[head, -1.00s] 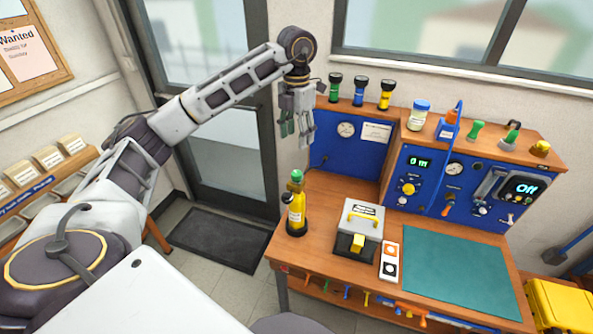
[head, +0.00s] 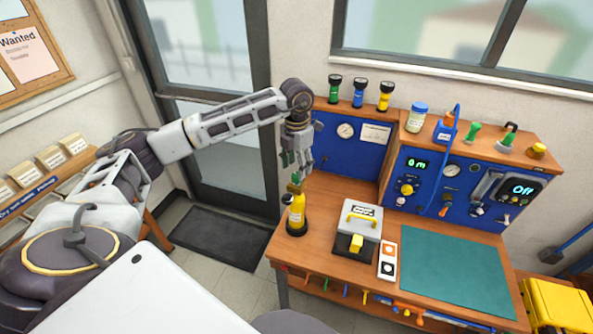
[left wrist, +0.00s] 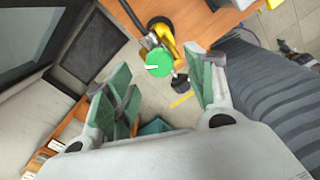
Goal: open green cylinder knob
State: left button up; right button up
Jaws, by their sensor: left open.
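The yellow cylinder (head: 296,214) stands upright in a dark round base at the left end of the wooden bench. Its green knob (left wrist: 159,62) shows as a round disc with a white mark in the left wrist view; in the head view it is mostly hidden by my gripper. My left gripper (head: 297,163) points down just above the cylinder top. Its green-padded fingers are open and empty, and in the left wrist view the knob appears between the fingertips (left wrist: 157,58). I cannot tell whether they touch it. My right gripper is not in view.
A grey box with a yellow handle (head: 366,209) sits right of the cylinder on the bench (head: 330,186). Beyond are a switch plate (head: 388,262), a green mat (head: 455,268) and the blue regulator panel (head: 465,190). Several flashlights stand on the back shelf. A door is behind my arm.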

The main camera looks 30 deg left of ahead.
aim_at(296, 175)
pick_arm(q)
jog(key=shift+f+p, duration=0.3)
jog(key=shift+f, duration=1.35)
jog(key=c, duration=1)
jog(key=shift+c, duration=0.3)
